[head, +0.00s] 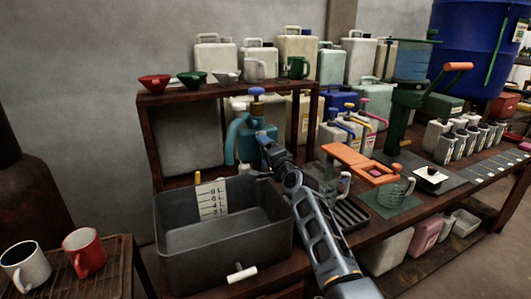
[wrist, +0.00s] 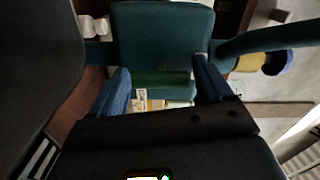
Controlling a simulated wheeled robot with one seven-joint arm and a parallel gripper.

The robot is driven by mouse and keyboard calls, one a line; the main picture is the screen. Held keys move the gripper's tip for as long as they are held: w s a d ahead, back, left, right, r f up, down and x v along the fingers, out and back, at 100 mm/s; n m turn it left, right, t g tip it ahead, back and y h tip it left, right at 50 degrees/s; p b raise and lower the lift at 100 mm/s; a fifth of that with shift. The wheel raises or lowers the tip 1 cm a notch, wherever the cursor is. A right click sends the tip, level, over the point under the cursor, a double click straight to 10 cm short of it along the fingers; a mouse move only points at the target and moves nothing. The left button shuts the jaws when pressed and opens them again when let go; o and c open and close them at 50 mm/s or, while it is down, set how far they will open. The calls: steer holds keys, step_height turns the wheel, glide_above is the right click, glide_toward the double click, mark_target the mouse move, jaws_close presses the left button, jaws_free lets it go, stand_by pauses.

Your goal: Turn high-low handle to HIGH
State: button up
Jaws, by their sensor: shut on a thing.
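A teal pump-like body (head: 260,123) with a blue knob (head: 257,93) on top stands behind the grey tub. My gripper (head: 268,148) is up against its front; my arm hides part of it. In the wrist view the teal body (wrist: 165,35) fills the upper middle. Two blue fingers reach up on either side, and my gripper (wrist: 162,82) is shut on a dark green bar (wrist: 160,78) between them. This bar looks like the high-low handle, but I read no HIGH or LOW mark on it. A small pale label (wrist: 140,100) shows below it.
The grey tub (head: 222,236) with a level scale (head: 211,200) and white tap (head: 241,273) is left of my arm. Glass mugs and an orange-topped stand (head: 355,162) are to the right. A shelf (head: 225,89) with bowls is behind. A curved teal pipe (wrist: 275,38) is close at right.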

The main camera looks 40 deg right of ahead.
steer(key=o, duration=1)
steer(key=v, duration=0.7)
steer(key=shift+s+a+p, duration=0.15)
steer(key=shift+s+p, duration=0.2)
steer(key=shift+p, duration=0.05)
